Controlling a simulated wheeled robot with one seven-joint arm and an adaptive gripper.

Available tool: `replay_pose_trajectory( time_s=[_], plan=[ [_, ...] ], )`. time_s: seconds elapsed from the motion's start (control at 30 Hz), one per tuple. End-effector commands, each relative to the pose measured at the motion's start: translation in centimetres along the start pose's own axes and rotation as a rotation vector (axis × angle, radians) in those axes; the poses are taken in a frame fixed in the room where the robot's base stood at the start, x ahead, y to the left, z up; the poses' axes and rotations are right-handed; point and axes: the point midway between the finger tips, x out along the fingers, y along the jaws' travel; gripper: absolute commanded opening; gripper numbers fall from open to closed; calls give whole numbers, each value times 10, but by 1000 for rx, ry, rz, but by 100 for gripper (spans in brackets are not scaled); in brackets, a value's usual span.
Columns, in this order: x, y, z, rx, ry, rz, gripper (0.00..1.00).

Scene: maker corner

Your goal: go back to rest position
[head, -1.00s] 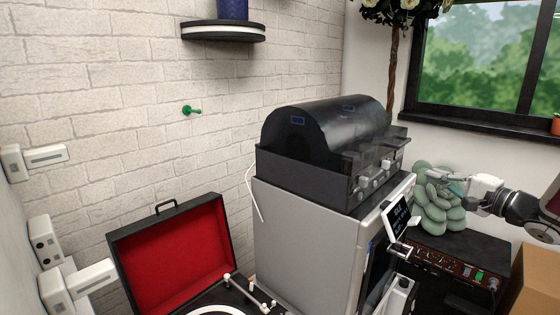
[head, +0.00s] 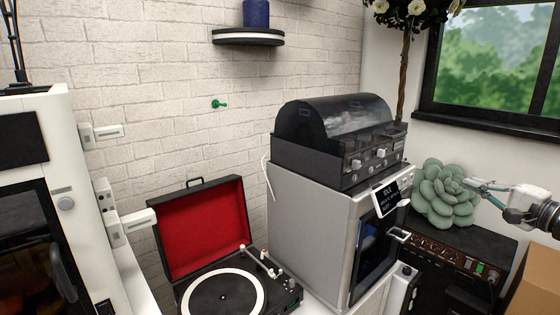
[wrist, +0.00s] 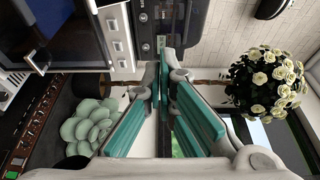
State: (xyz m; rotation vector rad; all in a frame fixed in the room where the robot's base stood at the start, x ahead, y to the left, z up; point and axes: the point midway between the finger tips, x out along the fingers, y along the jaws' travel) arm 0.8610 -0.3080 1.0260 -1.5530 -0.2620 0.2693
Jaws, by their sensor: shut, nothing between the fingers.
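My gripper (head: 482,185) shows at the right of the head view, at the end of my white and dark arm. It is in front of the green succulent (head: 440,194) in the picture and holds nothing. In the wrist view my gripper (wrist: 164,82) has its teal-padded fingers converging at the tips, with nothing between them. Whether it touches the succulent cannot be told from the head view; in the wrist view the succulent (wrist: 88,126) lies off to the left, apart from the fingers.
A silver printer (head: 310,240) with a dark-domed unit (head: 335,125) on top stands left of my gripper. A black amplifier (head: 460,262) and a cardboard box (head: 532,285) are below it. An open record player (head: 200,235) stands further left. A flowering tree (wrist: 268,82) is near in the wrist view.

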Motion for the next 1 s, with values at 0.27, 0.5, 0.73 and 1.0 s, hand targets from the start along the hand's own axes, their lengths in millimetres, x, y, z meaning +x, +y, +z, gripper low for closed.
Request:
replay_pose_trajectory(
  time_s=[0.27, 0.5, 0.73, 1.0],
  plan=[
    [15, -12, 44, -12, -105, 47, 0],
    [27, -24, 106, -31, -245, 123, 0],
    [25, -36, 208, -83, -463, 270, 0],
    [-39, -29, 362, -250, -784, 597, 0]
  ],
)
